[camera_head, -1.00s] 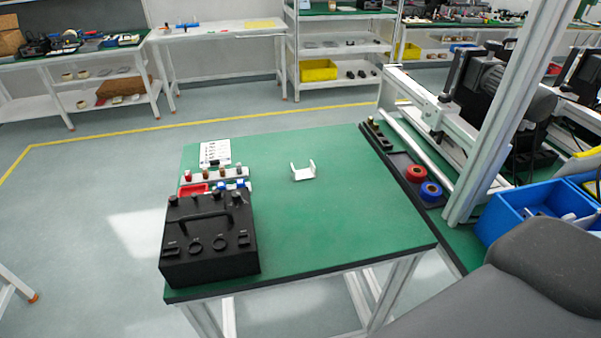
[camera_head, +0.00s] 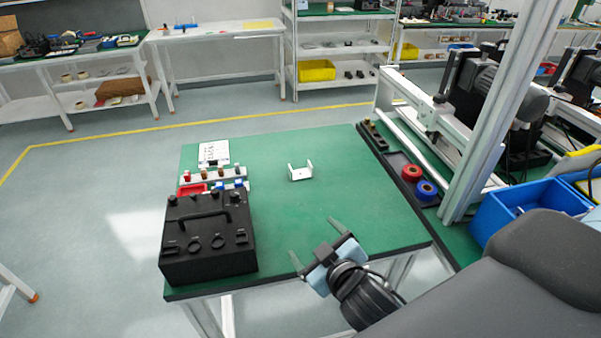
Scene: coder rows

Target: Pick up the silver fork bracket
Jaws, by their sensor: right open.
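The silver fork bracket (camera_head: 300,173) lies on the green table (camera_head: 270,250), a bit behind its middle, with its two prongs standing up. Nothing touches it. My right gripper (camera_head: 315,243) is over the front right part of the table, its two fingers spread wide with nothing between them. It is well in front of the bracket, and its fingers point away from me, towards the back of the table. My left gripper is out of the frame.
A black box with a handle (camera_head: 208,240) stands at the table's front left. A dark tray with red and blue rings (camera_head: 400,165) lines the right edge. The table's centre is clear.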

